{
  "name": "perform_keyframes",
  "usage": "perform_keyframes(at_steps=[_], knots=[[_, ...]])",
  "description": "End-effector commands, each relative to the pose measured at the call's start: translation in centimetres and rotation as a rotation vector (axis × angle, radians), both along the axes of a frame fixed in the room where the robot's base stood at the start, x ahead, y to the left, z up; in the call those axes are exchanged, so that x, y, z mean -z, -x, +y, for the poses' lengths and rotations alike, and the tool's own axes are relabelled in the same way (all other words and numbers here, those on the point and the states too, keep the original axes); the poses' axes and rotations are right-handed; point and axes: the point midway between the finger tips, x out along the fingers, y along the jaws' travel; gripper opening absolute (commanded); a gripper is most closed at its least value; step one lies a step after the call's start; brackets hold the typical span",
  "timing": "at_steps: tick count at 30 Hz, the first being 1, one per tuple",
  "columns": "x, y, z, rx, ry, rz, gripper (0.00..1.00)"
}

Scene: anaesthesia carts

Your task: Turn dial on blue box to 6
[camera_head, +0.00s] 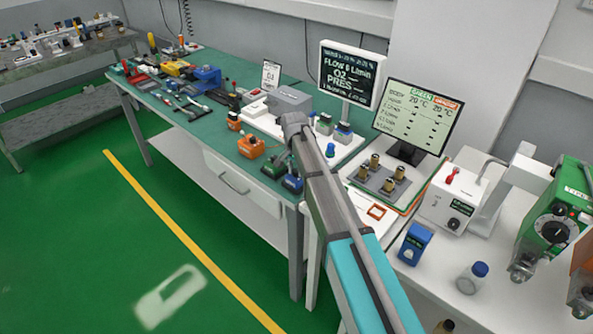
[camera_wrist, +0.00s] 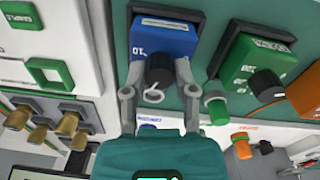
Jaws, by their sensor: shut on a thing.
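In the wrist view the blue box (camera_wrist: 163,36) carries a white label and a black round dial (camera_wrist: 159,68) on its face. A small white ring-like mark shows at the dial's lower edge. The fingers of my gripper (camera_wrist: 156,80) stand on either side of the dial and are shut on it.
In the wrist view a green box (camera_wrist: 250,62) with a black knob sits close to the right, and brass valves (camera_wrist: 70,118) stand at left. In the head view two screens (camera_head: 349,75) stand behind my arm. Clear green floor (camera_head: 90,230) lies at left.

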Motion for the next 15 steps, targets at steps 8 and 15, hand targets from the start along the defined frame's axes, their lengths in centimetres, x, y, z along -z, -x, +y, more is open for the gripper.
perform_keyframes(at_steps=[8, 15], knots=[[0.0, -0.01, 0.0, -0.001, 0.0, 0.0, 0.64], [0.0, 0.0, 0.0, -0.001, 0.0, 0.0, 0.72]])
